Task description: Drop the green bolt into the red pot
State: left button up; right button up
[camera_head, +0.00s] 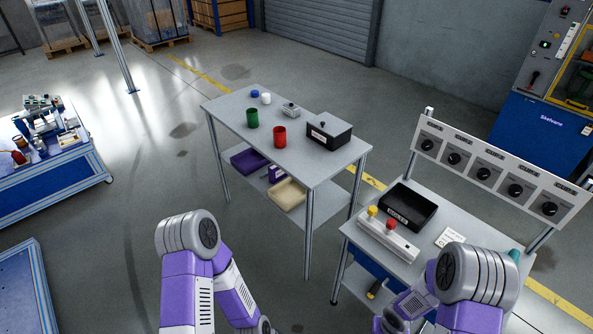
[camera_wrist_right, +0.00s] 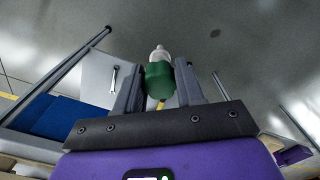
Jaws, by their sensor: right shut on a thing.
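The red pot (camera_head: 279,137) stands upright on the grey table (camera_head: 222,106) in the head view, near the table's front edge. My right gripper (camera_wrist_right: 160,80) shows in the right wrist view, shut on the green bolt (camera_wrist_right: 158,82). The bolt has a green head and a pale metal tip, and sits between the two fingers. In the head view my right arm is at the lower right, well away from the pot. My left arm is at the bottom centre, and its gripper is out of the frame. The inside of the red pot is mostly hidden.
A green pot (camera_head: 252,118) stands left of the red one. A nearer bench holds a black tray (camera_head: 408,205), a button box (camera_head: 387,235) and a dial panel (camera_head: 484,171).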

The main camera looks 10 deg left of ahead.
aim_at(280, 146)
jog(key=u, duration=0.5)
jog(key=k, duration=1.15)
jog(key=u, duration=1.2)
jog(key=i, duration=2.9)
jog(key=z, duration=1.5)
jog(key=i, duration=0.75)
jog(key=z, duration=0.8)
